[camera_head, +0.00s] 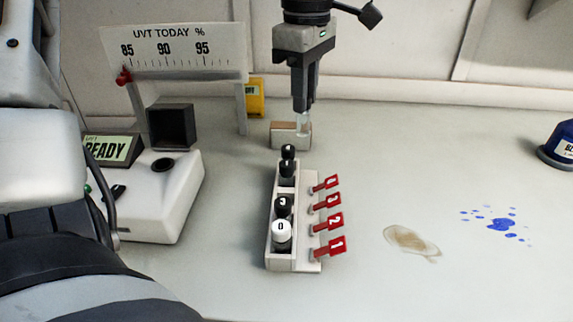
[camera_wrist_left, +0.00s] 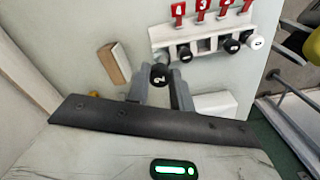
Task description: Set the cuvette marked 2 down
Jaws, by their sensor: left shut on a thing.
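My left gripper (camera_head: 303,105) comes down from the top of the head view, shut on a clear cuvette (camera_head: 304,124) held upright. In the left wrist view a black cap (camera_wrist_left: 160,75) marked 2 sits between the fingers (camera_wrist_left: 160,92). The cuvette is behind the white rack (camera_head: 272,250), over or beside a small white and brown block (camera_head: 291,135); I cannot tell whether it touches. The rack holds a white cap marked 0 (camera_head: 281,232), a black cap marked 3 (camera_head: 282,206) and another black-capped cuvette (camera_head: 288,153) at its far end. My right gripper is out of view.
Red numbered flags (camera_head: 335,246) line the rack's right side. A white meter reading READY (camera_head: 160,210) and a UVT scale board (camera_head: 170,45) stand left. A blue bottle (camera_head: 562,140) is far right. A brown stain (camera_head: 410,241) and blue spots (camera_head: 500,224) mark otherwise clear bench.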

